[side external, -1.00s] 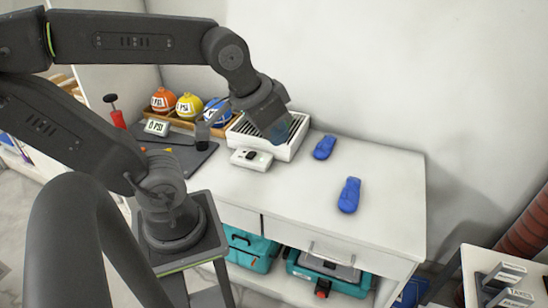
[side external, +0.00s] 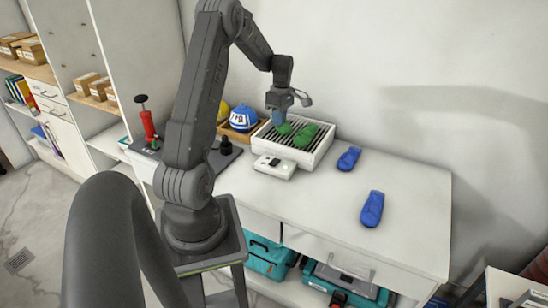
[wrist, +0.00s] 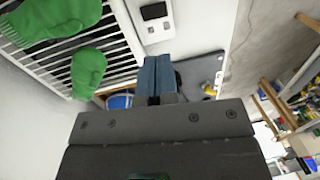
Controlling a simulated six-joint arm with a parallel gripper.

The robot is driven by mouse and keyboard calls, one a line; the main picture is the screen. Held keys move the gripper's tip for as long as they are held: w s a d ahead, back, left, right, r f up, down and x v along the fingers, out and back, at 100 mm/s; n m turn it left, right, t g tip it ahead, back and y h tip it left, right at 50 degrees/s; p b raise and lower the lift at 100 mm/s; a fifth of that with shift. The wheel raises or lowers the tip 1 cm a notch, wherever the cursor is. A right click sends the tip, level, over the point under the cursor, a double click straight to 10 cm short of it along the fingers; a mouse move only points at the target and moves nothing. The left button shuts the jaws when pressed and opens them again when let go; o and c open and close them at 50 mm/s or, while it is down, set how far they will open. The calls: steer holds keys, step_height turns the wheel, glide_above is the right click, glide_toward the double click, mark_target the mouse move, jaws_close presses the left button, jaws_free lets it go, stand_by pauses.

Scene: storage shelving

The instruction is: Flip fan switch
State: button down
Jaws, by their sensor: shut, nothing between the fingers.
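A white fan box (side external: 313,157) with dark slats on top stands on the white counter against the wall. In front of it sits a small white switch box (side external: 274,167) with a dark switch on top. In the wrist view the switch box (wrist: 152,20) is at the top, its dark rocker (wrist: 154,11) visible; which way it is set I cannot tell. My gripper (side external: 279,118) has blue fingers, shut and empty, above the far left part of the slats. In the wrist view the shut fingers (wrist: 158,65) are apart from the switch box.
Two green mitts (side external: 305,135) lie on the slats beside my gripper.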

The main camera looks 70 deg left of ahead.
glide_toward(273, 163)
steer(key=shift+n, duration=0.3)
steer(key=f, duration=0.7)
steer(key=shift+s+d+f, duration=0.25)
steer(key=shift+d, duration=0.05)
